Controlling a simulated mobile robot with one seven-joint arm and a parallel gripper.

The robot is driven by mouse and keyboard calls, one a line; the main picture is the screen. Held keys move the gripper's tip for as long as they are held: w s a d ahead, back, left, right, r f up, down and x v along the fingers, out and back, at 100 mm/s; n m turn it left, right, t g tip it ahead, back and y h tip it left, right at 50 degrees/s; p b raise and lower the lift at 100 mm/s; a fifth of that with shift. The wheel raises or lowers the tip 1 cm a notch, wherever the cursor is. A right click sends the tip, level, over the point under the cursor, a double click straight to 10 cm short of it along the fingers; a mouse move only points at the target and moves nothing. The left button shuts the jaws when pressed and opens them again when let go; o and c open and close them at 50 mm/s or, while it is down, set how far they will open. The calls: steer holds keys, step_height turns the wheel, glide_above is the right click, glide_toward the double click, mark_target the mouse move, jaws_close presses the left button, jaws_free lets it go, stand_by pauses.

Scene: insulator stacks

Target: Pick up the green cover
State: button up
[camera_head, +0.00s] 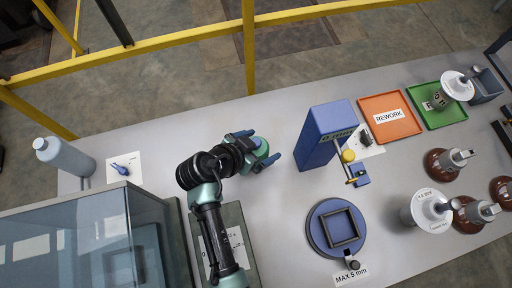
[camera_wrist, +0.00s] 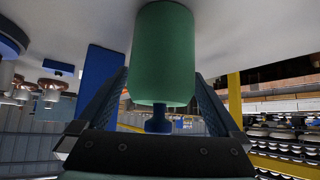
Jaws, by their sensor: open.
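The green cover (camera_head: 262,148) is near the middle of the grey table in the head view, partly hidden by my gripper (camera_head: 260,146). In the wrist view the cover (camera_wrist: 164,55) is a plain green cylinder with a blue knob (camera_wrist: 158,122) on the end facing my palm. My gripper's two blue fingers (camera_wrist: 160,90) are open, one on each side of the cover and knob. Small gaps show between the fingers and the knob. Whether a finger touches the cover's side I cannot tell.
A blue box-shaped device (camera_head: 325,134) stands right of my gripper, with a round blue fixture (camera_head: 315,236) nearer the front. An orange REWORK tray (camera_head: 391,127) and a green tray (camera_head: 429,119) lie at the right. A glass case (camera_head: 90,240) and a grey bottle (camera_head: 65,158) are at left.

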steer(key=shift+w+d+f, duration=0.25)
steer(key=shift+w+f, duration=0.05)
steer(key=shift+f, duration=0.1)
steer(key=c, duration=1.2)
